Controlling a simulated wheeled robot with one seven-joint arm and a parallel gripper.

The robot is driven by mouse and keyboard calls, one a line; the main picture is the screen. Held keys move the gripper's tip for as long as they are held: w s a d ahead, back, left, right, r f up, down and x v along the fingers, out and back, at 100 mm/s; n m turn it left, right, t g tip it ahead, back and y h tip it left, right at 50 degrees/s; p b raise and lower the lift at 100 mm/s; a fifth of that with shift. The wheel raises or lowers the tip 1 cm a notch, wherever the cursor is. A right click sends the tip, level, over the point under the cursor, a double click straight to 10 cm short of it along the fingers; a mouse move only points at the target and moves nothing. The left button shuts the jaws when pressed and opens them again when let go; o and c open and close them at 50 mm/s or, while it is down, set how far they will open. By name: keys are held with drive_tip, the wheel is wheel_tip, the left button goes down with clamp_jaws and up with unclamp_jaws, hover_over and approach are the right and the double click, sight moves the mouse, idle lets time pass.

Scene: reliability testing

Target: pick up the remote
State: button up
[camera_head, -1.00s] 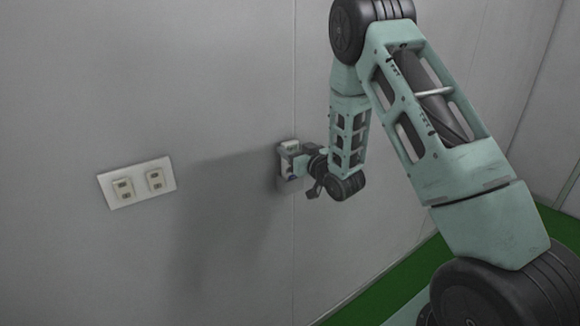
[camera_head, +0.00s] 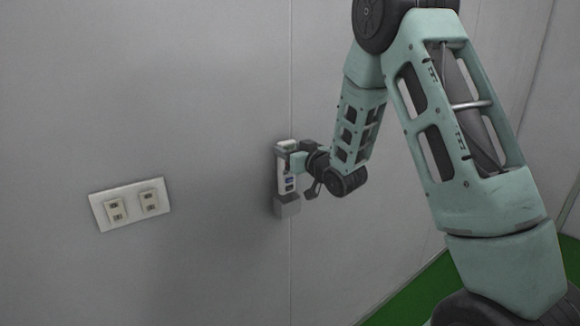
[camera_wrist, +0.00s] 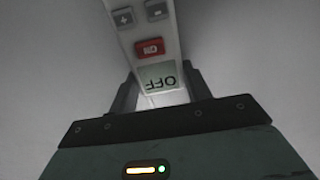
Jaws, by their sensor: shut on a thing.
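The remote is a white, slim unit (camera_head: 288,182) with buttons, upright close to the wall in the head view. The wrist view shows its face (camera_wrist: 150,22) with grey buttons, a red button and a small display reading OFF, upside down there. My gripper (camera_head: 288,150) is shut on the upper end of the remote, with one finger on each side of it in the wrist view. A grey holder (camera_head: 287,206) on the wall is below the remote. I cannot tell whether the remote's lower end still touches the holder.
A white wall plate (camera_head: 130,204) with two outlets is on the wall to the left. The grey wall (camera_head: 200,80) is close behind the remote. A green floor strip (camera_head: 418,284) shows at the lower right. The space left of my gripper is free.

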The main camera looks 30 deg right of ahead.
drive_tip(key=s+b, duration=1.7)
drive_tip(key=s, duration=0.1)
drive_tip(key=shift+d+r+b, duration=0.2)
drive_tip(key=shift+d+b, duration=0.1)
drive_tip(key=shift+b, duration=0.05)
